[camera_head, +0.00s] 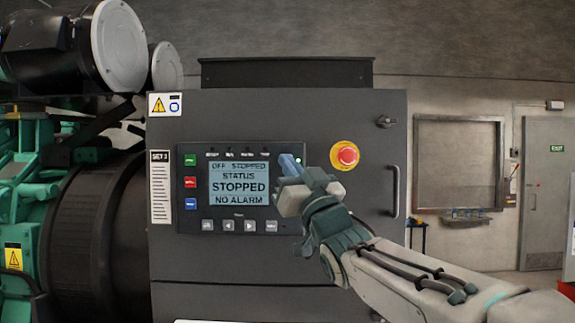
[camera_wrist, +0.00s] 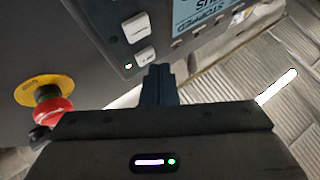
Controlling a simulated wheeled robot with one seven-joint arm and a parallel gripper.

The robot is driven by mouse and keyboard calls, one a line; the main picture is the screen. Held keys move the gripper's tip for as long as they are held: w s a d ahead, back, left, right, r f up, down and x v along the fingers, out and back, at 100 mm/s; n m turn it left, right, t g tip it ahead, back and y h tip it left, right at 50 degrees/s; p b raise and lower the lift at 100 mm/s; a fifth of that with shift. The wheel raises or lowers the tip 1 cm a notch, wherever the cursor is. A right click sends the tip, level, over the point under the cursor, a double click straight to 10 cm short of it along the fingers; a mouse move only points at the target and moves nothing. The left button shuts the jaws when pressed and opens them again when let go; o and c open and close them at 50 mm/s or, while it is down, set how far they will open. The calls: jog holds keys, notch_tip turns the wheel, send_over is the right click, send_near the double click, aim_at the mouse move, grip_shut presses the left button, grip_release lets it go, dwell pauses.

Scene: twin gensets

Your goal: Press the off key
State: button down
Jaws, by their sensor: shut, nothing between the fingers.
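The dark control panel (camera_head: 242,226) on the grey cabinet has a lit screen (camera_head: 239,184) reading "OFF STOPPED", "STATUS STOPPED" and "NO ALARM". My gripper (camera_head: 288,163) is shut and empty, its tips just right of the screen, hiding the panel's right-hand keys in the head view. In the wrist view, my fingertips (camera_wrist: 158,73) are close to a pale key (camera_wrist: 145,56) with a lit green lamp (camera_wrist: 128,66) beside it. Another pale key (camera_wrist: 136,27) lies above it with a darker lamp. The key labels are too small to read, and I cannot tell whether the fingertips touch.
A red emergency stop button (camera_head: 347,154) on a yellow ring is right of my gripper; it also shows in the wrist view (camera_wrist: 52,107). Green (camera_head: 190,159), red (camera_head: 190,182) and blue (camera_head: 191,204) keys line the panel's left side. A cabinet handle (camera_head: 396,191) stands at right.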

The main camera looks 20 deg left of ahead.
jog(key=shift+s, duration=0.4)
jog(key=shift+d, duration=0.1)
jog(key=s+d+b, duration=0.1)
jog(key=s+b, duration=0.3)
jog(key=s, duration=0.2)
jog(key=shift+d, duration=0.2)
jog(key=shift+w, duration=0.1)
dwell(0.5)
